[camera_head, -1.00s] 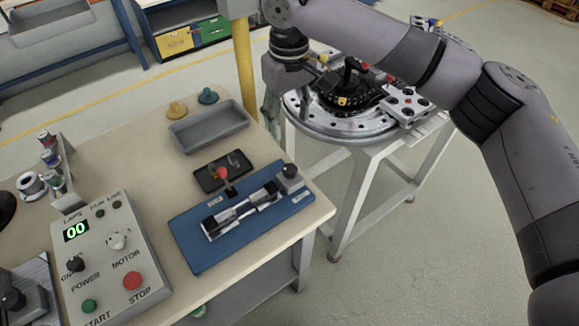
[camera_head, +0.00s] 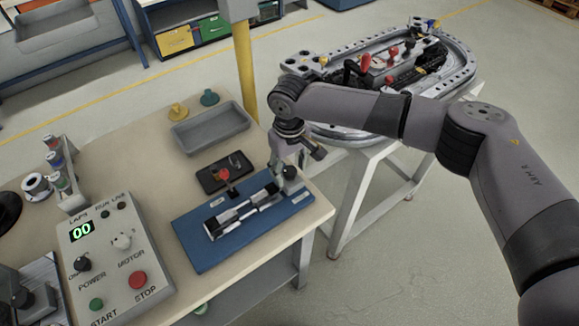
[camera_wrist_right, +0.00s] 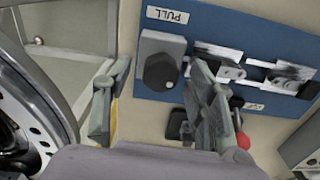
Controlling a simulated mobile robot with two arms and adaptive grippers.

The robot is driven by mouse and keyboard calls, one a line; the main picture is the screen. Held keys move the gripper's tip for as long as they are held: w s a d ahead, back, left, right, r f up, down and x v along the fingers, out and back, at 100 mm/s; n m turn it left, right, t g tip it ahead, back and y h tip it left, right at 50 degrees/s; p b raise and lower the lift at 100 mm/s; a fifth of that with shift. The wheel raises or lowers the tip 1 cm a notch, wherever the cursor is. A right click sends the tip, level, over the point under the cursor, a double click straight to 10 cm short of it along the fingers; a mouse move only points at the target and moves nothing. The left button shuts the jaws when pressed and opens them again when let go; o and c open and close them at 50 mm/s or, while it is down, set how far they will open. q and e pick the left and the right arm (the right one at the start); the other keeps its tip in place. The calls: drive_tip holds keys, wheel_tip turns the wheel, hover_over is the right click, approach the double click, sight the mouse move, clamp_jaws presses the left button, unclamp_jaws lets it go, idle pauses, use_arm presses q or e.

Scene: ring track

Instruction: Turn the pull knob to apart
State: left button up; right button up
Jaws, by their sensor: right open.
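The pull knob (camera_wrist_right: 160,71) is a dark round knob on a grey block, beside a label reading PULL on the blue board (camera_wrist_right: 208,22). In the head view the blue board (camera_head: 204,258) lies at the table's right front, and the knob is largely hidden by my right gripper (camera_head: 284,168). My right gripper (camera_wrist_right: 160,66) is open in the wrist view, its fingers on either side of the knob in the picture. Contact cannot be told. Metal blocks (camera_head: 240,212) sit on the board left of the knob, with a narrow gap between them. My left gripper is out of view.
A small black tray (camera_head: 212,184) with a red knob (camera_head: 224,174) lies behind the board. A grey bin (camera_head: 208,130) stands farther back. A control box (camera_head: 110,262) is at the left. The ring track (camera_head: 340,130) stands beyond the table, close to my right arm.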

drive_tip(key=shift+f, duration=0.5)
drive_tip(key=c, duration=1.1)
drive_tip(key=shift+c, duration=0.2)
drive_tip(key=shift+r, duration=0.1)
